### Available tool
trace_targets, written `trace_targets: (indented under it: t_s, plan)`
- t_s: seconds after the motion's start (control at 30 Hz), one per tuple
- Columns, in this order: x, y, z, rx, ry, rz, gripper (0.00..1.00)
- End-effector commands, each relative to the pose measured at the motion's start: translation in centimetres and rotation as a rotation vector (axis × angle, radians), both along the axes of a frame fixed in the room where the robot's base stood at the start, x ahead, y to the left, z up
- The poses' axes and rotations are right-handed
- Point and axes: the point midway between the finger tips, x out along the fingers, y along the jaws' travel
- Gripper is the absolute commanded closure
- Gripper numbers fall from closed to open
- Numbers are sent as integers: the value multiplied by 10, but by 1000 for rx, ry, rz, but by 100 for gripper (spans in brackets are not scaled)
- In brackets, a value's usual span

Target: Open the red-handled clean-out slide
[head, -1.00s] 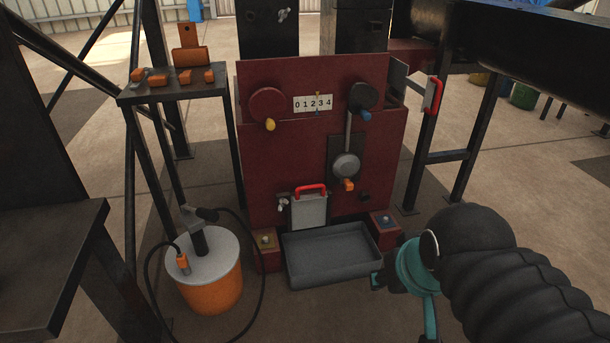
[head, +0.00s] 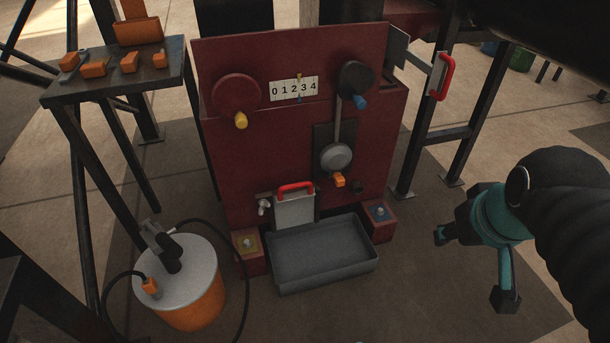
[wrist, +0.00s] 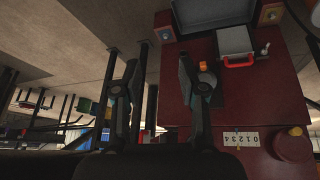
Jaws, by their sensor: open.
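The clean-out slide (head: 294,211) is a grey plate with a red handle (head: 296,187) on its top edge. It stands upright low on the front of the dark red press (head: 257,150), behind a grey tray. In the wrist view the picture is upside down, and the slide (wrist: 234,42) with its red handle (wrist: 238,63) shows at the upper right. My gripper (head: 472,267) is open and empty, to the right of the press and apart from the slide. Its fingers also show in the wrist view (wrist: 157,72).
The grey tray (head: 322,278) sits on the floor before the slide, between two small button boxes. An orange bucket (head: 192,304) with a hose stands at the left. Another red handle (head: 446,77) is on a post at the right. A shelf (head: 116,82) holds orange pieces.

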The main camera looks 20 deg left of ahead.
Motion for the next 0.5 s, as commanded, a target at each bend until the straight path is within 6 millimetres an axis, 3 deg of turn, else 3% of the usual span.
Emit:
trace_targets:
  t_s: [0.1,0.23,0.5]
  plan:
    - [38,23,15,-69,27,201,59]
    - [78,54,21,-144,47,427,59]
    - [154,137,12,-292,72,903,59]
